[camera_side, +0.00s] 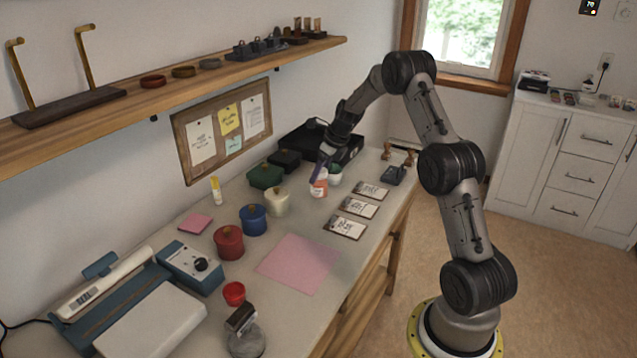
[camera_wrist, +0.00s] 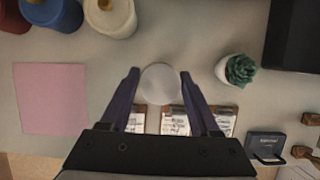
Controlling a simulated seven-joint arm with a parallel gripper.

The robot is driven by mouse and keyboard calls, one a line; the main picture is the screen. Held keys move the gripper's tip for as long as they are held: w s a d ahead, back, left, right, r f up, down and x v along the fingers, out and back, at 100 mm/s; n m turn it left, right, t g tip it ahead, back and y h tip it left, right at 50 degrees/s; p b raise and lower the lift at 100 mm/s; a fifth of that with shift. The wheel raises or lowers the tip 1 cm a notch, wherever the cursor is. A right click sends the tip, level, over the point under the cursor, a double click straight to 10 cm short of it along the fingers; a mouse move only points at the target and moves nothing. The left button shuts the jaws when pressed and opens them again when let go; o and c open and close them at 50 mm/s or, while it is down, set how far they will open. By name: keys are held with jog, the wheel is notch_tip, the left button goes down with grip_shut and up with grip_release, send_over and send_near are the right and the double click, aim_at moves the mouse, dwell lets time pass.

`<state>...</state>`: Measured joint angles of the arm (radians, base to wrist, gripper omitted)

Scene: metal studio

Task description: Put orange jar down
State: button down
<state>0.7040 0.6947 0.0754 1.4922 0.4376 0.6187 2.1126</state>
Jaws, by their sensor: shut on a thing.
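The orange jar (camera_side: 319,189) is a small white and orange container with a pale top. In the wrist view the jar's round, whitish top (camera_wrist: 160,84) lies between the two purple fingers. My gripper (camera_side: 319,173) comes down on it from above; in the wrist view the gripper (camera_wrist: 159,76) is shut on the jar, one finger on each side. The jar looks upright, at or close above the worktop (camera_side: 307,212). I cannot tell whether its base touches. Its lower body is hidden in the wrist view.
A potted succulent (camera_wrist: 236,70) stands close to the right. Labelled cards (camera_side: 358,208) lie nearby along the front edge. A cream pot (camera_side: 277,203), a blue pot (camera_side: 254,221) and a red pot (camera_side: 229,243) stand to the left. A pink sheet (camera_side: 299,263) lies bare.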

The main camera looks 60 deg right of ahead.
aim_at(318, 182)
jog(key=shift+w+d+f, duration=0.2)
jog(key=shift+w+f, duration=0.05)
jog(key=shift+f, duration=0.1)
jog(key=shift+w+f, duration=0.1)
jog(key=shift+f, duration=1.55)
jog(key=shift+c, duration=0.6)
grip_release()
jog(key=shift+f, duration=0.15)
